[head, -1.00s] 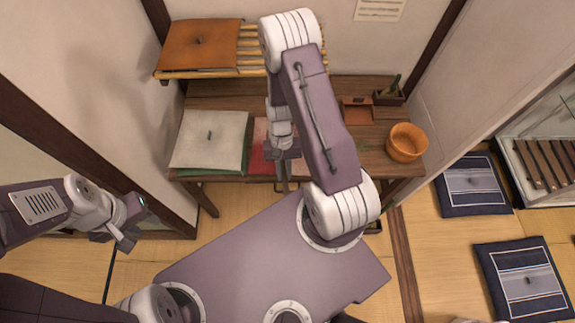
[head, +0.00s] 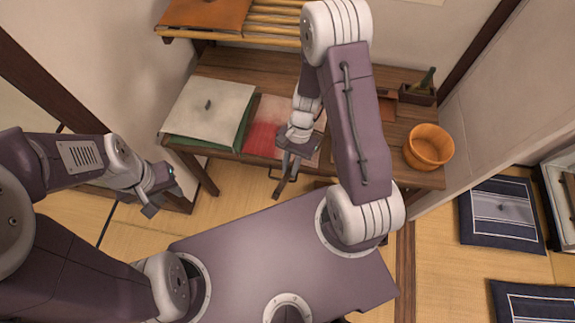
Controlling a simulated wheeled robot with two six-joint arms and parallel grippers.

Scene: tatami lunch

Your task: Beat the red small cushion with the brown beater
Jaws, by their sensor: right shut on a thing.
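The red small cushion (head: 265,133) lies on the wooden table, right of a pale cushion, with a lighter pink part at its back. My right gripper and wrist cover part of its right side. My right gripper (head: 284,175) is at the table's front edge, pointing down and forward of the cushion. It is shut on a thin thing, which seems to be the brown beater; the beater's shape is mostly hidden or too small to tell. My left gripper (head: 160,194) hangs empty at the left, away from the table; its jaw gap is unclear.
A pale cushion (head: 206,108) lies over a green one (head: 205,146) on the table (head: 395,150). An orange bowl (head: 428,147) and a dark box (head: 418,95) stand at the right. A slatted shelf (head: 270,28) is behind. Dark blue cushions (head: 500,212) lie on the floor.

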